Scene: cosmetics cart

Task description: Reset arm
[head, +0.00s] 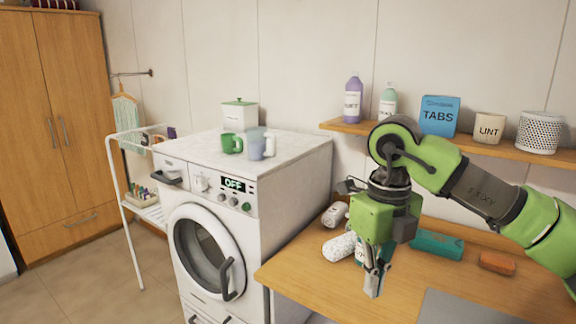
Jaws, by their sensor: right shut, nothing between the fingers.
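My right arm comes in from the right, with green and dark grey links. My right gripper (373,282) points down above the wooden counter (318,279). Its fingers are shut, and nothing shows between them. The gripper stands in front of several items on the counter and partly hides a teal-labelled one behind it. My left gripper is not in view.
White rolled items (341,246) lie left of the gripper; a teal box (437,244) and an orange-brown block (497,263) lie right. A shelf (470,146) holds bottles, a TABS box and cups. A washing machine (288,190) with mugs stands left.

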